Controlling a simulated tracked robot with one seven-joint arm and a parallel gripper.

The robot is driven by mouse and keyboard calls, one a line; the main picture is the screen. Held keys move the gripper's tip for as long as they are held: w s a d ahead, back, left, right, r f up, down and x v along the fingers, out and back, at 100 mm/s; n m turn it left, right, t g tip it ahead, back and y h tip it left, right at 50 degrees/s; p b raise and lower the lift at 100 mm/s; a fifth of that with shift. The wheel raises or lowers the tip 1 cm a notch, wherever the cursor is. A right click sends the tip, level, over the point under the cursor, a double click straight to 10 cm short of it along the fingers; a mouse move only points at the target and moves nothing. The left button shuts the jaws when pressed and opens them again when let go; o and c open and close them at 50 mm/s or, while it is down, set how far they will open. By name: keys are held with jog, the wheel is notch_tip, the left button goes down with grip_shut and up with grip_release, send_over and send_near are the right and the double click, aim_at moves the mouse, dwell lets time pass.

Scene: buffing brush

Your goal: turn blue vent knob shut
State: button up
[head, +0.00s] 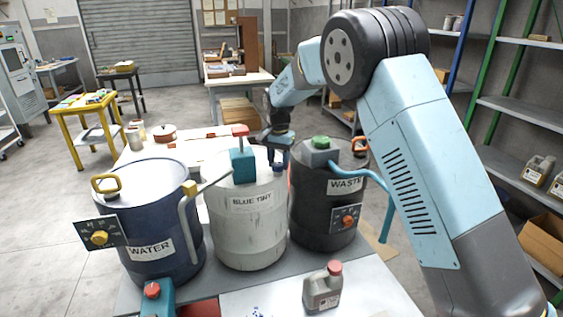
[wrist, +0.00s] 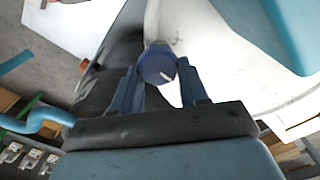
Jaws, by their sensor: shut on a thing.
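In the head view my gripper (head: 280,150) is at the right of the top of the white BLUE TINT drum (head: 248,230). There the knob cannot be told apart from the blue fingers.
The dark WASTE drum (head: 322,215) stands close on the right, with a green-capped grey fitting (head: 320,152) on top. A teal block with a red handle (head: 242,160) stands on the white drum. The blue WATER drum (head: 165,230) is at left. A grey jug (head: 322,290) stands in front.

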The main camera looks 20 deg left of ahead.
aim_at(279, 163)
dwell(0.4)
jog(key=o, duration=1.1)
jog(key=shift+s, duration=0.1)
jog(key=shift+c, duration=0.2)
notch_tip(279, 163, up, 14)
jog(key=shift+f, duration=0.2)
jog(key=shift+d, duration=0.1)
